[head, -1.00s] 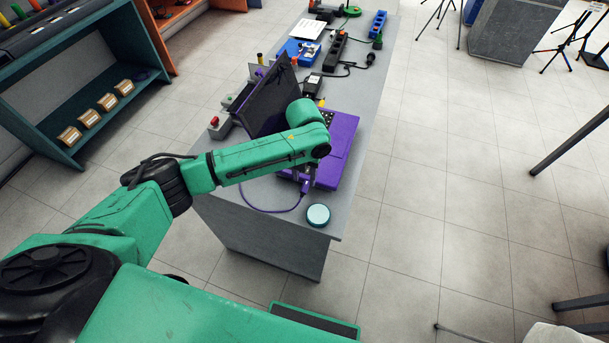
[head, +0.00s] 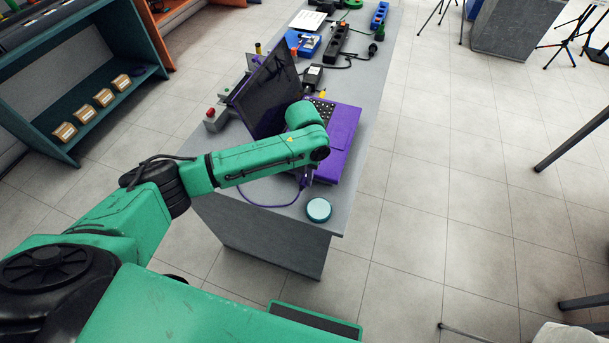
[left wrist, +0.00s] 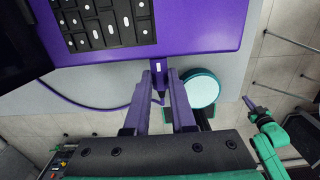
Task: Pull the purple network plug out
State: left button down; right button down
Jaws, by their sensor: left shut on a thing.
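The purple laptop (head: 345,140) stands open on the grey table (head: 290,222), its dark screen (head: 268,95) raised. The purple network plug (left wrist: 159,68) is at the laptop's near edge in the left wrist view, its tip meeting that edge; I cannot tell how deep it sits. Its purple cable (head: 262,205) curves away to the left over the table. My left gripper (left wrist: 162,76) is shut on the plug, one purple finger on each side. In the head view it is small (head: 305,180) and partly behind my arm. My right gripper (left wrist: 254,106) shows small at the right of the left wrist view.
A round teal-rimmed disc (head: 319,209) lies just right of the plug, near the table's front corner. Behind the laptop are a black adapter (head: 313,75), a power strip (head: 337,40) and a blue tray (head: 304,46). A red-button box (head: 213,118) stands left of the screen.

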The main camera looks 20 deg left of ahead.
pick_arm(q)
jog(key=shift+s+r, duration=0.1)
jog(key=shift+s, duration=0.15)
jog(key=s+p, duration=0.3)
jog(key=shift+s+a+r, duration=0.15)
jog(key=shift+r, duration=0.2)
jog(key=shift+s+f+p, duration=0.1)
jog(key=shift+s+p, duration=0.65)
jog(key=shift+p, duration=0.15)
jog(key=shift+s+f, duration=0.1)
jog(key=shift+s, duration=0.1)
jog(key=shift+f, duration=0.15)
